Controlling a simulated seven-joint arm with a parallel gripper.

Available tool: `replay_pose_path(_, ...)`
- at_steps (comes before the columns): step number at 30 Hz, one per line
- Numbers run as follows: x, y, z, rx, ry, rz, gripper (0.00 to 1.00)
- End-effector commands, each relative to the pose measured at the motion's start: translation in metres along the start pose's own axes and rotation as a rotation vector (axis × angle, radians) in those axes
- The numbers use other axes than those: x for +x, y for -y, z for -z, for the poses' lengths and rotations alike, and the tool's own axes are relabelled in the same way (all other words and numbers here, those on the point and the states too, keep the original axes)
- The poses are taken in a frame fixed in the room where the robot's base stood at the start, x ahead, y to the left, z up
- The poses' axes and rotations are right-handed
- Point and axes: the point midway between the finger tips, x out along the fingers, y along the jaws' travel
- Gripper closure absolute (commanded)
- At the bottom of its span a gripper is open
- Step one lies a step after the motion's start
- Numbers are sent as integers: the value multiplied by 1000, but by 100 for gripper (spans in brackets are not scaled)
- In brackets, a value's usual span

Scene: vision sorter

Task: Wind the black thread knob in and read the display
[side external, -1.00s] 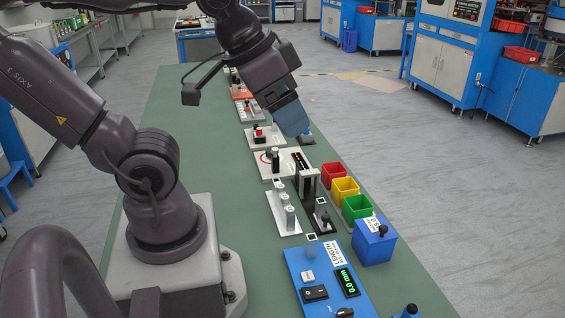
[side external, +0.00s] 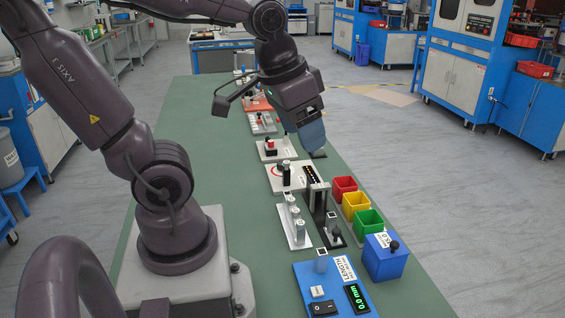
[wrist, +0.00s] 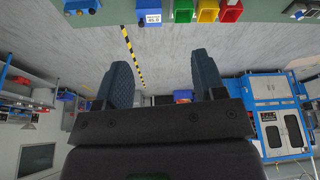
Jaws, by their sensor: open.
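The blue length unit (side external: 318,282) stands at the near end of the green bench, with its green display (side external: 357,299) reading 0.0 mm. A small black knob (side external: 393,246) sits on the blue box beside it; I cannot tell whether it is the thread knob. The box also shows in the wrist view (wrist: 164,16) with a white label. My gripper (side external: 317,150) is above the bench, farther back than the length unit and apart from it. In the wrist view its two fingers (wrist: 162,75) stand wide apart with nothing between them.
Red (side external: 345,187), yellow (side external: 356,204) and green (side external: 368,222) bins line the right side, next to the blue box. A white plate with upright cylinders (side external: 293,225) and a black stand (side external: 318,205) lie between. The bench's left side is clear.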

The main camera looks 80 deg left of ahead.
Motion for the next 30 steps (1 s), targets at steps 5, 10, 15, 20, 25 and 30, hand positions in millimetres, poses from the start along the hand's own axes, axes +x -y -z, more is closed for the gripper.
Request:
replay_pose_path(5,30,54,37,-280,135,31,36)
replay_pose_path(10,64,121,64,-641,222,74,36)
replay_pose_path(15,106,200,72,-1051,284,145,36)
replay_pose_path(20,148,279,61,-1456,314,241,36)
replay_pose_path(25,187,347,40,-1856,299,351,36)
replay_pose_path(30,209,390,41,-2209,215,430,36)
